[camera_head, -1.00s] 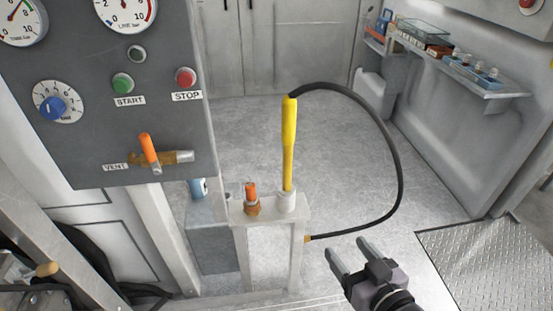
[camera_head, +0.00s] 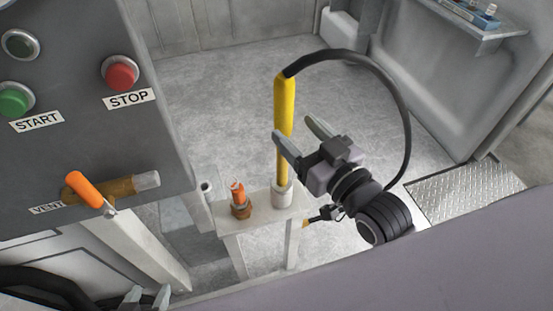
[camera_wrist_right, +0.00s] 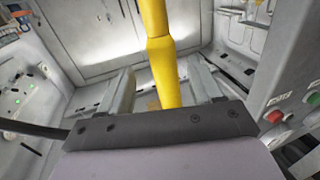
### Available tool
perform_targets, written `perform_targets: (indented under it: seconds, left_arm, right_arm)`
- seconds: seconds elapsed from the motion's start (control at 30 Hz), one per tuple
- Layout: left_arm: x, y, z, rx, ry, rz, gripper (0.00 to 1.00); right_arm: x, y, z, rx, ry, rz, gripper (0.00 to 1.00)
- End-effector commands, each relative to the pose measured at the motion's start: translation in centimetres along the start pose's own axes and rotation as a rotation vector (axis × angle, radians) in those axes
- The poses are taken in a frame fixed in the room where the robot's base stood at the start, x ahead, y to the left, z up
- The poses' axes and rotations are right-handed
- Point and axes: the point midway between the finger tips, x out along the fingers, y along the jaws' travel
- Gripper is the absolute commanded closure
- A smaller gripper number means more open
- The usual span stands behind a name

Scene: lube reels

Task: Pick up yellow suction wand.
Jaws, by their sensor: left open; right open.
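The yellow suction wand (camera_head: 285,95) stands upright in a pale round holder (camera_head: 282,196) on a small stand. A black hose curves from its top to the right and down. My right gripper (camera_head: 296,129) is open at the wand's mid-height, coming from the right. One finger crosses in front of the wand, the other lies to its right. In the right wrist view the wand (camera_wrist_right: 162,60) shows between the two open fingers, with no grip on it. My left gripper (camera_head: 146,297) is open at the bottom edge, far from the wand.
An orange-topped fitting (camera_head: 240,202) stands just left of the wand on the stand (camera_head: 258,215). The control panel (camera_head: 100,130), with START and STOP buttons and an orange VENT lever (camera_head: 85,190), is at the left. The hose (camera_head: 400,95) loops behind my right gripper. Floor beyond is clear.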

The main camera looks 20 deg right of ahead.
Motion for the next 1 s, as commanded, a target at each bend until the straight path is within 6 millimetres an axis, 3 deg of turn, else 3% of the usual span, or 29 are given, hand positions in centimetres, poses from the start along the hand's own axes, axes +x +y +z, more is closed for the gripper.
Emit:
perform_targets:
  seconds: [0.6,0.93,1.0]
  left_arm:
    - [-0.1,0.0,0.0,0.001,-0.001,0.000,0.44]
    - [-0.1,0.0,0.0,0.001,-0.001,-0.001,0.44]
    - [-0.1,0.0,0.0,0.001,-0.001,-0.001,0.44]
  right_arm:
    - [6.2,-0.4,0.2,0.000,-0.001,0.000,0.35]
    - [6.6,-0.4,0.3,0.000,-0.002,0.000,0.35]
    - [6.6,-0.4,0.3,0.000,-0.002,0.000,0.58]
